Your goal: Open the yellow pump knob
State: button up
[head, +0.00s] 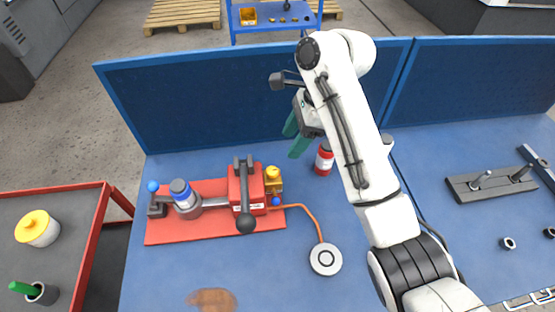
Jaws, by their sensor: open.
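The yellow pump knob (272,172) sits on a brass-coloured block at the right end of the red pump (246,190), which is mounted on a red base plate (165,232). A black lever with a ball end lies across the pump toward the front. My gripper (294,138), with green fingers, is open and empty. It appears above and behind the knob, slightly to its right, apart from it. My white arm reaches in from the lower right and hides part of the bench behind it.
A red bottle (324,158) stands right of the knob, close to my arm. An orange hose (318,220) runs to a round silver disc (325,259). A blue panel (200,95) closes the bench's back.

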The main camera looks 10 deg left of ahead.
aim_at(274, 170)
jog(key=shift+x, duration=5.25)
jog(key=shift+s, duration=0.1)
